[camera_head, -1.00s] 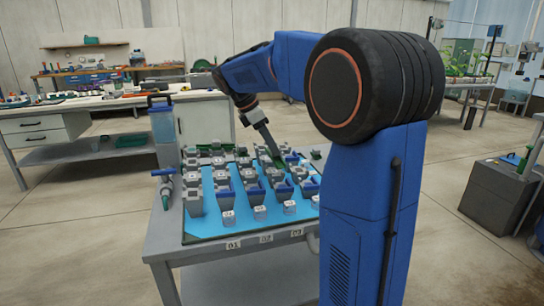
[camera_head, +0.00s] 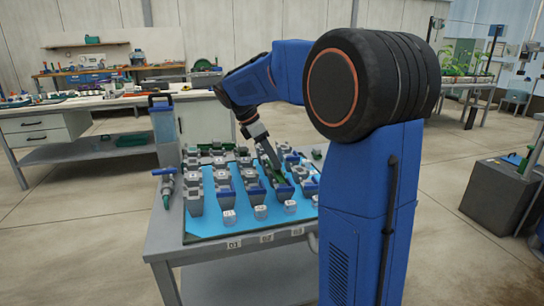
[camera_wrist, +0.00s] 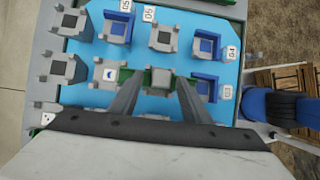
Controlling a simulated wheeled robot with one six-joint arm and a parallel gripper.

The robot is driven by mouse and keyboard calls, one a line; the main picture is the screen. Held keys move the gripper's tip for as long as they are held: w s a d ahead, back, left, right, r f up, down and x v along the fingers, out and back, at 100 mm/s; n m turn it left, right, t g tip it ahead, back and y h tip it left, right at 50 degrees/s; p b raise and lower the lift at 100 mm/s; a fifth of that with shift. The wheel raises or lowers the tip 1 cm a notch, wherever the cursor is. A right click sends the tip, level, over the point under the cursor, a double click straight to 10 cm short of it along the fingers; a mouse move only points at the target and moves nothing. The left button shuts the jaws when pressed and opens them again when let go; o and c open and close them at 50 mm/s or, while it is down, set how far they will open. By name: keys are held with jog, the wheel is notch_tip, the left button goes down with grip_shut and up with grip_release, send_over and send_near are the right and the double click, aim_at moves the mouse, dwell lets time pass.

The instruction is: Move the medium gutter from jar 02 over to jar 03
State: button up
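My gripper (camera_head: 277,168) is low over the blue-topped table among the grey jar stands. In the wrist view its two fingers (camera_wrist: 155,82) are spread apart, with a grey block (camera_wrist: 160,80) showing between and beyond them. Green parts (camera_wrist: 125,74) show beside this block, near the fingertips. A dark green piece (camera_head: 284,172) also shows by the fingertips in the head view. I cannot tell for sure whether this green is the medium gutter, or whether the fingers touch it.
Workbenches lie behind; open floor is to the left.

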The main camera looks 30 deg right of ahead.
jog(key=shift+r, duration=0.15)
jog(key=shift+r, duration=0.3)
jog(key=v, duration=1.2)
jog(key=s+a+f+m+t+y, duration=0.1)
jog(key=s+f+m, duration=0.4)
jog(key=s, duration=0.5)
jog(key=s+a+f+m+t+y, duration=0.2)
jog(key=s+a+f+m, duration=0.3)
jog(key=s+f, duration=0.4)
jog(key=s+a+f+m+t+y, duration=0.2)
jog(key=s+f, duration=0.5)
jog(key=s, duration=0.5)
jog(key=a+m+t, duration=0.1)
jog(key=a+m, duration=0.1)
jog(key=shift+s+a+f+m, duration=0.2)
jog(key=shift+s+f+m, duration=0.15)
jog(key=shift+s+m, duration=0.05)
